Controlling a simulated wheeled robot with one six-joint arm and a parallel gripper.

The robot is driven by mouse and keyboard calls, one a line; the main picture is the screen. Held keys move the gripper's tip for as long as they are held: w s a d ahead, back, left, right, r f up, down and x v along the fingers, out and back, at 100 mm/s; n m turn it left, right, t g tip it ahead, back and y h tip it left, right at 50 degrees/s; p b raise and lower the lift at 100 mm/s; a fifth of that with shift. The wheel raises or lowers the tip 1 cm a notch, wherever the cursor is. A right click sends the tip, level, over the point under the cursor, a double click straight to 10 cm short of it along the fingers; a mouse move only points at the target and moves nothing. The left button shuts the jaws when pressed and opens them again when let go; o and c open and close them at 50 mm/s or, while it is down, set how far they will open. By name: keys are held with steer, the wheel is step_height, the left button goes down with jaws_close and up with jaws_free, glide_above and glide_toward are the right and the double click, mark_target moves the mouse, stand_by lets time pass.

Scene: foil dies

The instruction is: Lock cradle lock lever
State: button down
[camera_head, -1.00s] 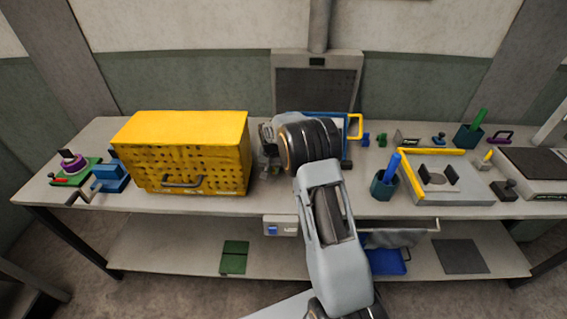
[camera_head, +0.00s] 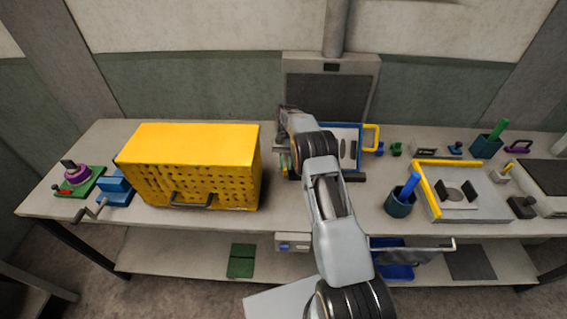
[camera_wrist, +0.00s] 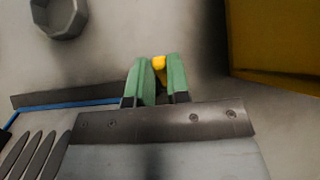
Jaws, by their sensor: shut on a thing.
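My gripper (camera_wrist: 156,82) has green fingers, closed around a small yellow piece (camera_wrist: 159,63) whose end shows between the fingertips. It may be the lever's tip; the rest is hidden by the fingers. The blue-edged white tray (camera_head: 345,133) has dark slots and stands behind and to the right of my arm. Its blue edge also shows at the lower left of the wrist view (camera_wrist: 66,106). My gripper is between this tray and the yellow box, and my arm covers much of this area in the head view. I cannot tell which part is the cradle.
A big yellow perforated box (camera_head: 190,160) stands close left of my gripper. To the right are a cup with a blue stick (camera_head: 400,203) and a yellow-edged tray (camera_head: 475,212). A green fixture with a purple ring (camera_head: 80,178) is far left. A grey upright panel (camera_head: 330,95) stands behind.

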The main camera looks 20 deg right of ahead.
steer(key=shift+w+g, duration=0.4)
steer(key=shift+g, duration=0.2)
steer(key=shift+d, duration=0.1)
steer(key=c, duration=1.1)
jaws_free()
steer(key=shift+r, duration=0.1)
step_height(320, 180, up, 3)
steer(key=shift+r+p, duration=0.15)
steer(key=shift+p, duration=0.8)
steer(key=shift+s+r+b, duration=0.2)
steer(key=shift+b, duration=0.15)
steer(key=s+r+b, duration=0.1)
steer(key=s+r, duration=0.2)
steer(key=s, duration=0.1)
steer(key=s+r+b, duration=0.2)
steer(key=s+r, duration=0.1)
steer(key=s, duration=0.2)
steer(key=s+a+r+b, duration=0.1)
steer(key=s+r, duration=0.2)
steer(key=s, duration=0.1)
steer(key=shift+s+r, duration=0.1)
steer(key=shift+s, duration=0.2)
